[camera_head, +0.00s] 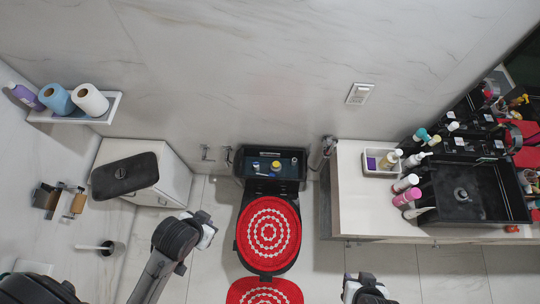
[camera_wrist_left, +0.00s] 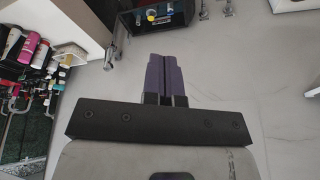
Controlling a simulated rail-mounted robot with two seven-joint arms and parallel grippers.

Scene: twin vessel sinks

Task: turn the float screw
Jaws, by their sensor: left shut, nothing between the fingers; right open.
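The open black toilet tank (camera_head: 297,180) stands against the back wall, above a toilet with a red and white patterned seat cover (camera_head: 268,233). Small parts show inside the tank, among them a yellow piece (camera_head: 276,165) and a pale one beside it; I cannot tell which is the float screw. The tank also shows at the top of the left wrist view (camera_wrist_left: 176,19). My left gripper (camera_wrist_left: 166,58) is shut and empty, its purple fingers together, apart from the tank. My right gripper (camera_head: 362,281) is open at the bottom edge, away from the tank, its fingertips small.
A black lid (camera_head: 125,176) lies on a white cabinet (camera_head: 174,184) at left. A counter (camera_head: 370,215) with bottles and a black sink (camera_head: 470,196) fills the right side. A shelf (camera_head: 103,108) holds paper rolls.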

